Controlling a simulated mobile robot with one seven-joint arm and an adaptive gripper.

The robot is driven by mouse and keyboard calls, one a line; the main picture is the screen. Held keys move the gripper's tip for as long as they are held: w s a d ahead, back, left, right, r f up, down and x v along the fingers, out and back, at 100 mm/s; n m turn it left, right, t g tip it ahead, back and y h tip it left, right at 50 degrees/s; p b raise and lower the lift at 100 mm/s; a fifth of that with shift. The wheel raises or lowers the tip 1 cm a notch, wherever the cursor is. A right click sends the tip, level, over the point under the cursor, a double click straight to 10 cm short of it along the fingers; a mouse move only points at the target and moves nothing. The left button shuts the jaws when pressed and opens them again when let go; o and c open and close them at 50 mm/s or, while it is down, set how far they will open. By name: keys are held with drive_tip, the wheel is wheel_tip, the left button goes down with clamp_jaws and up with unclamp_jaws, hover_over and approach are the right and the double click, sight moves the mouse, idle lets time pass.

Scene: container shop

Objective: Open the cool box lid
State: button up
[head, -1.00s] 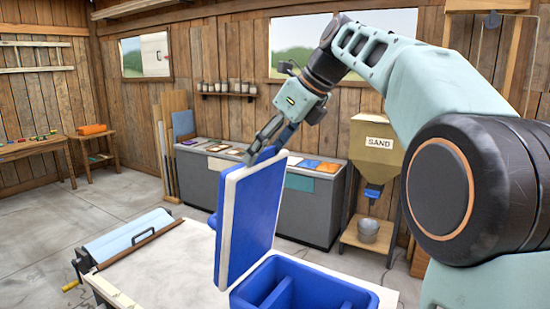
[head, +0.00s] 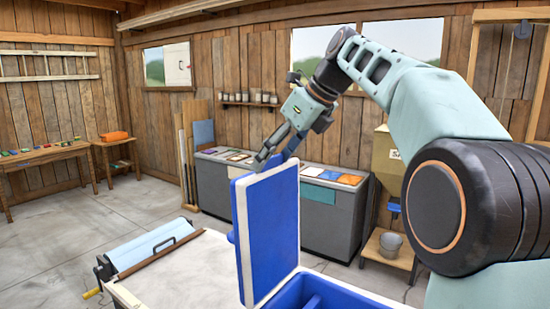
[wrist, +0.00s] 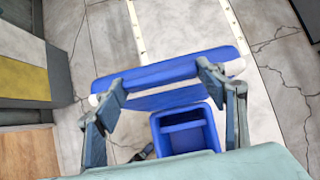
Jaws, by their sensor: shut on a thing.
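The blue and white cool box lid (head: 270,235) stands up on edge, steeply raised from the cool box (head: 318,293), whose blue divided inside shows at the bottom. My gripper (head: 277,152) is at the lid's upper edge, shut on the lid. In the wrist view my gripper (wrist: 162,84) has its two fingers apart, with the blue lid (wrist: 170,72) between and beyond them. The open cool box (wrist: 186,130) shows below it. The exact finger contact is hard to see.
The box stands on a pale worktable (head: 190,270). A roller device with a light blue sheet (head: 140,245) is at the table's left end. Behind are a grey counter (head: 330,212), a sand hopper (head: 385,160) and a bucket (head: 390,243). Floor at left is clear.

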drive_tip(key=shift+a+r, duration=0.15)
drive_tip(key=shift+r, duration=0.2)
drive_tip(key=o, duration=1.7)
drive_tip(key=shift+f, duration=0.15)
drive_tip(key=v, duration=1.2)
drive_tip(key=shift+f, duration=0.1)
